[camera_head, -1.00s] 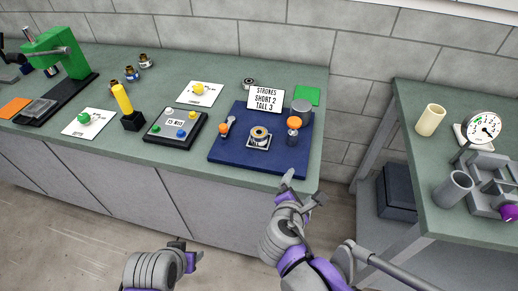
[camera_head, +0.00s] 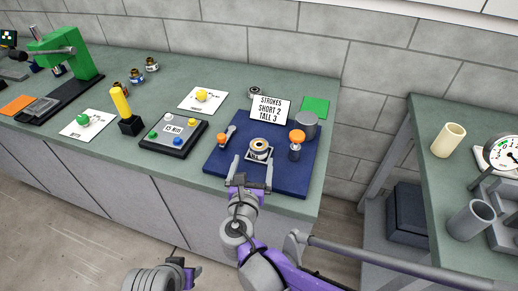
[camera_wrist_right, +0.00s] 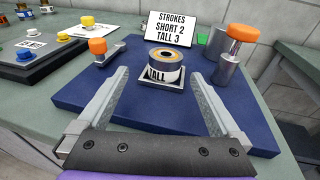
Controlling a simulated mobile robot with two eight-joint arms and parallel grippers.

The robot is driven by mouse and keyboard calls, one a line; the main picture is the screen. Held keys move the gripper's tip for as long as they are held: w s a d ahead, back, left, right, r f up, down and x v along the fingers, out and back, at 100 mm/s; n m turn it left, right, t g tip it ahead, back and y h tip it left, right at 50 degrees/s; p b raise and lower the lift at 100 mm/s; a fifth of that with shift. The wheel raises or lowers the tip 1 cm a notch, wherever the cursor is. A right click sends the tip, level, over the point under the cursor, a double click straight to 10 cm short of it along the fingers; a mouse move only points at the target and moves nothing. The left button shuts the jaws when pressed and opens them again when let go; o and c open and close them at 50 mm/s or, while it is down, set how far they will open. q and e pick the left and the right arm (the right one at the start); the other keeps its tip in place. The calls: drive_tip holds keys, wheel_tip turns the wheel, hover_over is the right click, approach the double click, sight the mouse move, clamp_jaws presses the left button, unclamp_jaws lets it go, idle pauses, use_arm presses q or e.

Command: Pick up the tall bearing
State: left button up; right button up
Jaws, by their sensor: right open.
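The tall bearing (camera_head: 260,147) is a round metal ring with a tan top. It sits on a small pale square labelled TALL on the blue mat (camera_head: 222,163). In the right wrist view the bearing (camera_wrist_right: 166,64) stands straight ahead, just beyond the fingertips. My right gripper (camera_head: 250,172) is open, with its two fingers spread at the near side of the bearing; in the wrist view its jaws (camera_wrist_right: 158,92) are empty. My left gripper (camera_head: 190,268) shows at the bottom of the head view, low in front of the bench, and its jaw state is unclear.
An orange-topped plunger (camera_head: 296,146) and a grey cylinder (camera_head: 307,124) stand right of the bearing. A small orange-knobbed lever (camera_head: 226,135) lies left of it. A sign (camera_head: 270,109) reading "STROKES SHORT 2 TALL 3" stands behind. A button box (camera_head: 173,138) is further left.

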sight(258, 155)
drive_tip(key=x, duration=0.5)
drive_tip(key=shift+w+d+f, duration=0.15)
drive_tip(key=shift+d+f, duration=0.05)
drive_tip(key=shift+d, duration=0.2)
clamp_jaws()
